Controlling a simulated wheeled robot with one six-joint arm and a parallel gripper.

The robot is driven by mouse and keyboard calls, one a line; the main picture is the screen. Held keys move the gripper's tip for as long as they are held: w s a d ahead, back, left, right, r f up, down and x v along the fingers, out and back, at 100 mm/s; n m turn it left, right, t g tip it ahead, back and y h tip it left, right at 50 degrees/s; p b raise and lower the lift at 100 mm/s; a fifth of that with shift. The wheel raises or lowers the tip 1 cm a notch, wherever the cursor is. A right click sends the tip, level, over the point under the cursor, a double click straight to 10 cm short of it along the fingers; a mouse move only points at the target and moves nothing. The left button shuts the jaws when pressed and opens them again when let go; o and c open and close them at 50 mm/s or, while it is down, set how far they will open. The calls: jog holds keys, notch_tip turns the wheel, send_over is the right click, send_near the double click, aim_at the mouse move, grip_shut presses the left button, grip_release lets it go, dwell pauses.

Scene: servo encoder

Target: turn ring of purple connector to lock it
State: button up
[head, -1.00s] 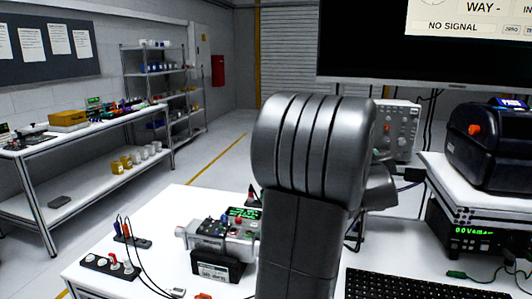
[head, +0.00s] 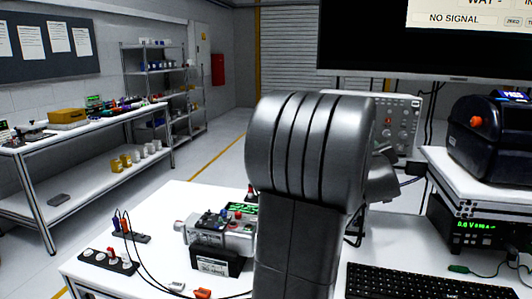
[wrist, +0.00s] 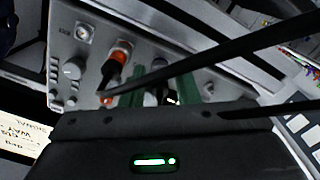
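No connector with a clearly purple ring shows in the wrist view. In the head view, a small bluish-purple plug (head: 116,223) stands on a dark strip at the left of the white bench, with a black cable running from it. My gripper (wrist: 163,88) shows in the wrist view as two green finger parts in front of a grey instrument panel (wrist: 72,48). Something dark lies between them, and I cannot tell whether they grip it. A black connector with an orange-red ring (wrist: 122,54) sits in the panel, left of the fingers. My arm hides the gripper in the head view.
A dark cable (wrist: 215,58) crosses the wrist view in front of the panel. On the bench are a grey device (head: 225,232) on a black stand, a row of knobs (head: 108,260) and a keyboard (head: 425,282). A black machine (head: 490,140) stands at right.

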jog(key=c, duration=0.5)
jog(key=shift+c, duration=0.2)
jog(key=shift+m+p, duration=2.25)
jog(key=shift+m, duration=0.75)
jog(key=shift+m+p, duration=1.55)
jog(key=shift+m, duration=1.65)
jog(key=o, duration=0.5)
jog(key=shift+o, duration=0.2)
